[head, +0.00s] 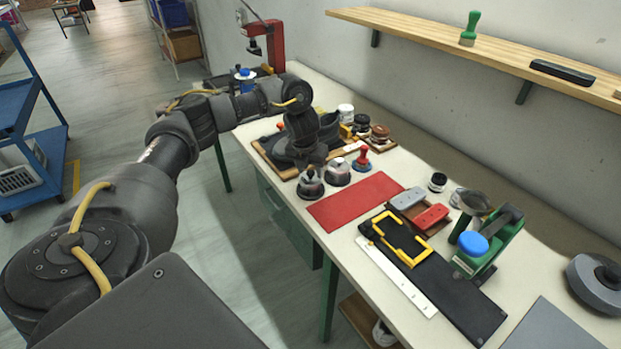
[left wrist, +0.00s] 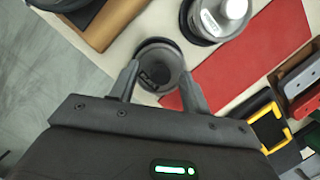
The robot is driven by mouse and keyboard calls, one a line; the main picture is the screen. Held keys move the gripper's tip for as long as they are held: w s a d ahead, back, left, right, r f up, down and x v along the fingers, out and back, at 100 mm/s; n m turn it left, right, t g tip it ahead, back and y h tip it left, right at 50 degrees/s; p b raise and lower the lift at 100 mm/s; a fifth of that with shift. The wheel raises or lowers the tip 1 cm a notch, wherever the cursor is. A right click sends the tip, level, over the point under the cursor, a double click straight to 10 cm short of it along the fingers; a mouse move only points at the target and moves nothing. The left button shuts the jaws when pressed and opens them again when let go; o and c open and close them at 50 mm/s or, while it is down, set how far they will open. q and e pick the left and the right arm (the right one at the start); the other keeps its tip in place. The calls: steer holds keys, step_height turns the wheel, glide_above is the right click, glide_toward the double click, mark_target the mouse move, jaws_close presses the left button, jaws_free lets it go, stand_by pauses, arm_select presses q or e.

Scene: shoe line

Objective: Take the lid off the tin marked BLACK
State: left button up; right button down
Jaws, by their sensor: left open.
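My left gripper (head: 309,168) is open and points down over the nearest of two grey round tins (head: 310,187) on the bench. In the left wrist view its two fingers (left wrist: 163,80) stand on either side of this tin (left wrist: 158,52), which has a dark centre. I cannot tell whether they touch it. The second tin (head: 337,176) stands beside it, with a pale top part; it also shows in the left wrist view (left wrist: 201,28), at the top. No marking can be read on either, so I cannot tell which is BLACK. My right gripper is not in view.
A red mat (head: 358,201) lies just right of the tins. A red-handled stamp (head: 361,158) stands behind them. A wooden board (head: 268,152) with dark items lies to the left. Further right are a black mat with a yellow frame (head: 402,247) and a green device (head: 484,250).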

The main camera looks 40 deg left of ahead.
arm_select(q)
steer(key=shift+f, duration=0.1)
jaws_close()
stand_by(0.4)
